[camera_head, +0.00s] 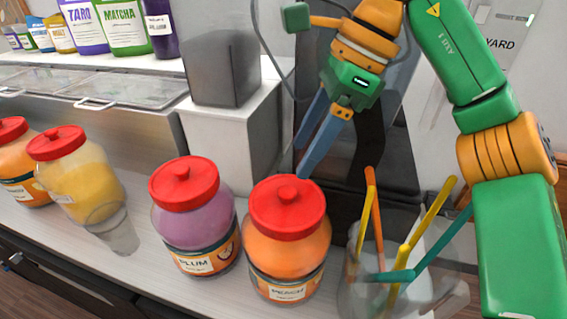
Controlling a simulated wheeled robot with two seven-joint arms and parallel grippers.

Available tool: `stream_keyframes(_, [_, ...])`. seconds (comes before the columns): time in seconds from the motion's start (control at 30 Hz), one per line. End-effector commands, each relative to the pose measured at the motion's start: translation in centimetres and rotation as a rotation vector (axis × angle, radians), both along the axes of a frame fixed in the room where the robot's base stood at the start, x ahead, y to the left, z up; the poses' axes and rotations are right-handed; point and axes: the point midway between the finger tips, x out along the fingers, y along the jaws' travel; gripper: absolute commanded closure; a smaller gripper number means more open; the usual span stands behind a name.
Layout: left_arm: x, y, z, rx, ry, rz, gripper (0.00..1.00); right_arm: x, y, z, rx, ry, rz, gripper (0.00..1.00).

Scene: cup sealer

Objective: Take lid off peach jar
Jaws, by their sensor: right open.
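The peach jar (287,256) stands upright on the counter, right of the plum jar. It has orange contents and a "PEACH" label. Its red lid (288,205) with a small knob sits on top. My right gripper (304,146) is above and behind the lid, with its blue fingers pointing down. The fingers are spread and empty. One fingertip appears close to the lid's back edge; I cannot tell whether it touches. My left gripper is not in view.
The plum jar (193,226) stands just left of the peach jar. A clear container of colored straws (371,215) stands close on the right. A clear cup (112,228) and more red-lidded jars (76,170) are farther left. A grey-white box (229,138) is behind.

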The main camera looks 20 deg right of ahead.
Motion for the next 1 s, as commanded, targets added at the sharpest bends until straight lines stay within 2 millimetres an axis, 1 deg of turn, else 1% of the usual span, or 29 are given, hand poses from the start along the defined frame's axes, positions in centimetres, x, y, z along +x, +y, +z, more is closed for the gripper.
stream_keyframes(0.07, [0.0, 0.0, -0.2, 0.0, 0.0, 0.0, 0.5, 0.0, 0.0, -0.5, -0.009, -0.002, -0.001, 0.28])
stream_keyframes(0.17, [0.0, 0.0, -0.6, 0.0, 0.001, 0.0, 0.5, 0.1, 0.4, -2.0, -0.01, -0.001, 0.0, 0.28])
stream_keyframes(0.4, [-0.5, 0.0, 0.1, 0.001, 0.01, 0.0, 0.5, 0.6, 1.6, -6.1, -0.008, 0.0, 0.0, 0.28])
stream_keyframes(0.5, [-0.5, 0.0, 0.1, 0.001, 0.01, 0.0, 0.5, 0.6, 1.9, -6.7, -0.006, -0.002, 0.0, 0.28])
stream_keyframes(0.67, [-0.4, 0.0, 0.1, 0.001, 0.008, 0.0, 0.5, 0.6, 1.9, -6.7, -0.005, -0.003, -0.001, 0.28])
stream_keyframes(0.7, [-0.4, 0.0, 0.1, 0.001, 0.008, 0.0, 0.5, 0.6, 2.0, -6.7, -0.005, -0.002, 0.0, 0.39])
stream_keyframes(0.77, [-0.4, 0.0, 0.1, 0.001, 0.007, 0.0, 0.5, 0.6, 2.0, -6.7, -0.005, -0.002, 0.0, 0.55])
stream_keyframes(0.8, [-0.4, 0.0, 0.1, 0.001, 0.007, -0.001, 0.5, 0.6, 2.0, -6.7, -0.005, -0.002, 0.0, 0.66])
stream_keyframes(0.87, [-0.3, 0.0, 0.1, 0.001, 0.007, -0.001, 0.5, 0.6, 1.9, -6.7, -0.005, -0.002, 0.0, 0.82])
stream_keyframes(0.9, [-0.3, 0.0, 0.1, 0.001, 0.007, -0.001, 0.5, 0.6, 1.9, -6.7, -0.005, -0.002, 0.0, 0.93])
stream_keyframes(0.93, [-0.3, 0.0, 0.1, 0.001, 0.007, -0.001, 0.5, 0.6, 1.9, -6.7, -0.005, -0.002, 0.0, 1.0])
stream_keyframes(1.0, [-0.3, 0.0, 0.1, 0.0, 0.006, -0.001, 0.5, 0.6, 1.9, -6.7, -0.005, -0.002, 0.0, 1.0])
